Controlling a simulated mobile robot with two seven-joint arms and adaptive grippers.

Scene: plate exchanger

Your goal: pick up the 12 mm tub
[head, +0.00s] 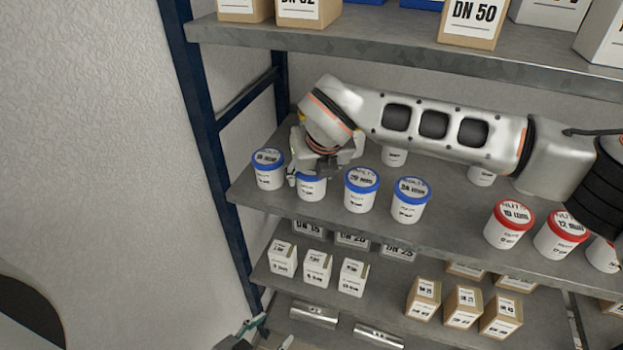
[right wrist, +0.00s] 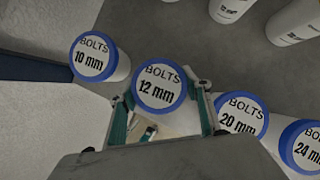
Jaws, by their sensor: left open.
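The 12 mm bolts tub is white with a blue lid. It stands second from the left in the front row of the shelf in the head view (head: 311,187), and its lid faces the right wrist view (right wrist: 160,84). My right gripper (head: 315,168) is at this tub and partly covers it in the head view. In the right wrist view its fingers (right wrist: 163,112) are spread on either side of the tub, with a gap showing at the right finger. My left gripper (head: 268,335) is open and empty at the bottom edge of the head view, well below the tub.
Close neighbours are the 10 mm bolts tub (right wrist: 93,57) on the left and the 20 mm bolts tub (right wrist: 240,114) on the right. A red-lidded 12 mm nuts tub (head: 562,235) stands far right. An upper shelf (head: 380,49) overhangs. A blue post (head: 205,120) stands left.

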